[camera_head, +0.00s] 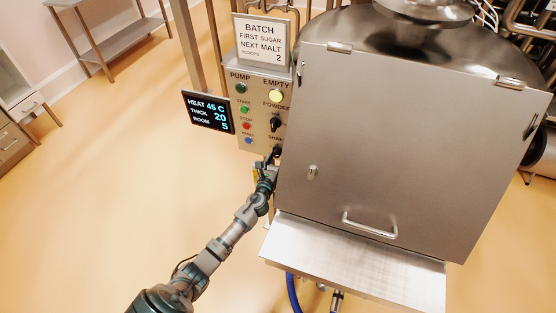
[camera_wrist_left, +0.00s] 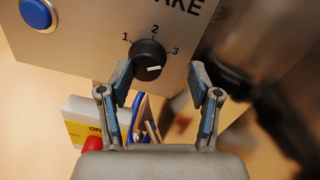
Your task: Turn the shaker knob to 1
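The shaker knob (camera_wrist_left: 148,56) is a round black dial on the steel panel, with marks 1, 2 and 3 around its top; the label above is cut to "AKE". Its white line sits on the lower right of its face, on the side of 3 and away from 1. In the head view the knob (camera_head: 276,152) is small at the panel's bottom, by the gripper. My left gripper (camera_wrist_left: 161,80) is open just below the knob. Its left fingertip overlaps the knob's lower left edge; touching, I cannot tell. The left gripper (camera_head: 266,168) is tiny in the head view. My right gripper is not in view.
A blue button (camera_wrist_left: 36,13) is left of the knob. Above are the powder knob (camera_head: 275,125) and the pump buttons (camera_head: 244,109). The steel hopper cabinet (camera_head: 400,150) stands close on the right. A dark display (camera_head: 208,111) hangs left of the panel.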

